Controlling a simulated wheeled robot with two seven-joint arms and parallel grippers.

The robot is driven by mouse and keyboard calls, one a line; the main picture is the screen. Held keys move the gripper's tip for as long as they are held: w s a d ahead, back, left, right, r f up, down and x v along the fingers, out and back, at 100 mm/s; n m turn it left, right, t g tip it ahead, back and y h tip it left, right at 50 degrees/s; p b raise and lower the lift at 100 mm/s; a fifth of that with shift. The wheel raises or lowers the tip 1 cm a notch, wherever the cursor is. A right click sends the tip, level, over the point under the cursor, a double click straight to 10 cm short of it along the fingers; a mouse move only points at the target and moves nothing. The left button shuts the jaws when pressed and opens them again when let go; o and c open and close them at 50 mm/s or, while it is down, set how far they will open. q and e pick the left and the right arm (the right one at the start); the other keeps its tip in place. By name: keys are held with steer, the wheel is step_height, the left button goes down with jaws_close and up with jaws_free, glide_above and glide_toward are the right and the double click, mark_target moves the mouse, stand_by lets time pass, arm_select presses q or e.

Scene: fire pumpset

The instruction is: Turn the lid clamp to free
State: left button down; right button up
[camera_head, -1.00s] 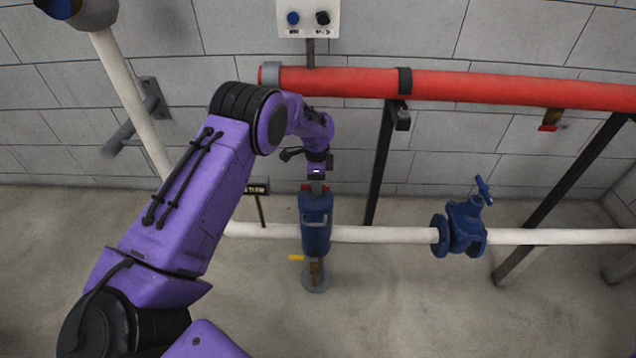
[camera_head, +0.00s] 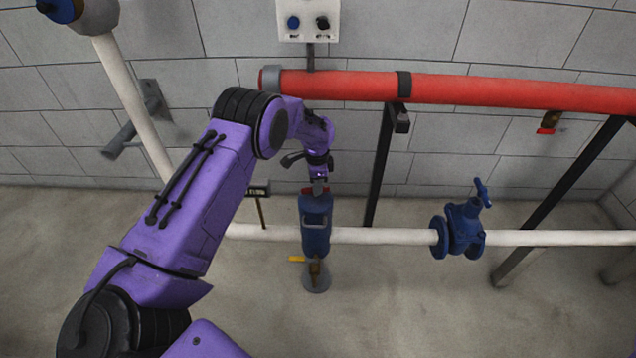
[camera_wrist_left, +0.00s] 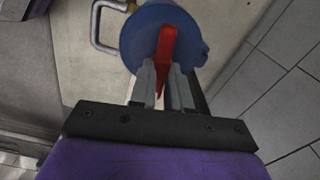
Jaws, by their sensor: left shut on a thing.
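The lid clamp is a red bar (camera_wrist_left: 167,45) on top of the round blue lid (camera_wrist_left: 140,40) in the left wrist view. In the head view the lid tops a blue cylindrical housing (camera_head: 316,238) on the white pipe, and a little of the red clamp (camera_head: 308,190) shows. My left gripper (camera_head: 319,188) points down at the top of the housing. In the left wrist view its grey fingers (camera_wrist_left: 162,82) are shut on the red clamp, one on each side. The fingertips hide part of the clamp. My right gripper is not in view.
A white pipe (camera_head: 385,235) runs across, with a blue valve (camera_head: 463,228) to the right. A red pipe (camera_head: 500,90) crosses above on black supports. A yellow-handled drain valve (camera_head: 298,259) sits below the housing. A metal handle (camera_wrist_left: 98,30) sticks out beside the lid.

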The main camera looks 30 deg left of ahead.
arm_select(q)
steer(key=n+p, duration=0.1)
steer(key=n, duration=0.2)
steer(key=shift+n, duration=0.3)
steer(key=n+p, duration=0.1)
steer(key=n, duration=0.2)
steer(key=shift+n, duration=0.3)
steer(key=n, duration=0.4)
steer(key=shift+a+n+p, duration=0.15)
steer(key=shift+n+p, duration=0.15)
steer(key=shift+p, duration=0.1)
steer(key=shift+n, duration=2)
steer(key=shift+f, duration=0.1)
steer(key=c, duration=1.1)
jaws_free()
steer(key=shift+a, duration=0.1)
step_height(320, 180, up, 11)
steer(key=shift+f, duration=0.1)
